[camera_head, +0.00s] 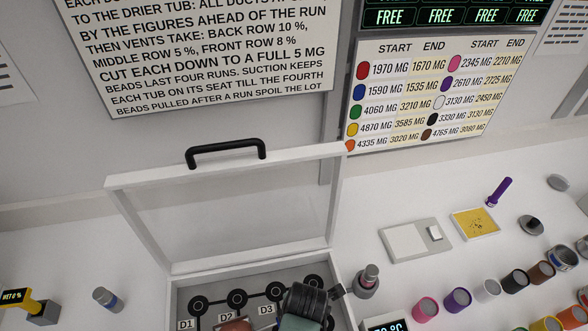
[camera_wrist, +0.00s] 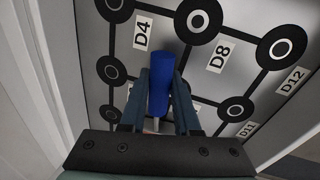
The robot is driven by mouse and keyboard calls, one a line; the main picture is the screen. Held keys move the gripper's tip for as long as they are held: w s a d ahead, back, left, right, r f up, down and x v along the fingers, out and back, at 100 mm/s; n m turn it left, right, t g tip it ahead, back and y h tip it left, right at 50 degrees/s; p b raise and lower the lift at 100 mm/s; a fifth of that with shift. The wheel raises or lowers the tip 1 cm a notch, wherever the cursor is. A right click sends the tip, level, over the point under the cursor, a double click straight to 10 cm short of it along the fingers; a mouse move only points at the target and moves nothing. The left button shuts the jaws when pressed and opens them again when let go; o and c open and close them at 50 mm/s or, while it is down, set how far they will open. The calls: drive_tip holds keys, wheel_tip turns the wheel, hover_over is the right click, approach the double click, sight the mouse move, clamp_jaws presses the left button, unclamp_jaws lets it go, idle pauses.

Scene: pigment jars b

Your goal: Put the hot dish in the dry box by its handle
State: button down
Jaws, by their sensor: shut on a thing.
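In the wrist view my gripper (camera_wrist: 161,82) is shut on a blue handle (camera_wrist: 158,96), which sits between its two fingers. The dish itself is hidden behind the gripper there. The floor of the dry box, with black ring seats and labels such as D4 and D8, lies beyond the handle. In the head view the dry box (camera_head: 168,300) is open at the bottom edge, its clear lid (camera_head: 230,212) raised. My dark wrist and teal hand are over the box's right part; the fingertips are out of that picture. A reddish thing (camera_head: 234,325) shows beside them, cut off; I cannot tell whether it is the dish.
Right of the box are a small grey jar (camera_head: 368,280), a white scale (camera_head: 415,240), a yellow tray (camera_head: 475,223) and several coloured pigment jars (camera_head: 457,299). The raised lid rises behind the opening.

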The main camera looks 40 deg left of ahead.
drive_tip(key=shift+f, duration=0.15)
drive_tip(key=c, duration=0.6)
unclamp_jaws()
drive_tip(key=shift+o, duration=0.2)
wheel_tip(320, 180, up, 6)
drive_tip(key=p, duration=0.5)
drive_tip(key=shift+p, duration=0.4)
